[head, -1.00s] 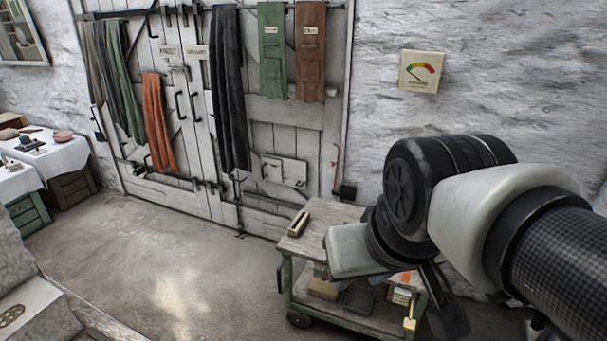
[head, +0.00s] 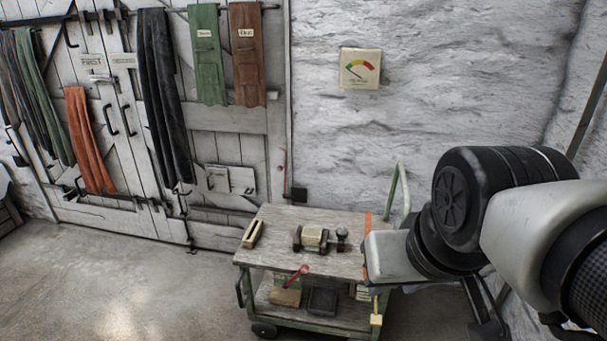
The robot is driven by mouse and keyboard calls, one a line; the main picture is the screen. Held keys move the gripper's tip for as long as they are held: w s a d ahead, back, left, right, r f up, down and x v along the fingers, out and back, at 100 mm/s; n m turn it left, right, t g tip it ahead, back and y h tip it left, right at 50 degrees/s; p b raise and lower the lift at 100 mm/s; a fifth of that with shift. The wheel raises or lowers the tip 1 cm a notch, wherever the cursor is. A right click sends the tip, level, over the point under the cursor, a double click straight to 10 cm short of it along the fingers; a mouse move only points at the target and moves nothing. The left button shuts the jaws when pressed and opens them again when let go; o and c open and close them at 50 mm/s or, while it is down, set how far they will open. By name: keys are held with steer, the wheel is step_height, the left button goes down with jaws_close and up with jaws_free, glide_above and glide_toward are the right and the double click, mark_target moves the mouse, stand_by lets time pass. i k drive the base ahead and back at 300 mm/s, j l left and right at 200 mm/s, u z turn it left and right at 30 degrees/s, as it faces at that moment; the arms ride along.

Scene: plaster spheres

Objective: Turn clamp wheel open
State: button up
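A small clamp-like device (head: 312,238) with a pale block in its middle and dark ends sits on the wooden top of the cart. A small dark round knob (head: 342,236) stands at its right side; it may be the clamp wheel, but it is too small to be sure. My arm comes in from the right, its pale and black links beside the cart's right end.
The green-framed cart (head: 300,218) carries a wooden block (head: 252,233) at its left and a red-handled lever (head: 297,275) at its front edge. Open floor (head: 110,290) lies left of the cart.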

mark_target(341, 233)
steer(key=i+j+z, duration=0.15)
steer(key=z, duration=0.2)
steer(key=i+j+z, duration=0.2)
steer(key=z, duration=0.15)
steer(key=i+j+z, duration=0.2)
steer(key=z, duration=0.15)
steer(key=i+j, duration=0.15)
steer(key=j, duration=0.15)
steer(key=i+j+z, duration=0.1)
steer(key=j, duration=0.25)
steer(key=i+j, duration=0.15)
steer(key=j, duration=0.15)
steer(key=i+j, duration=0.15)
steer(key=j, duration=0.2)
steer(key=z, duration=0.05)
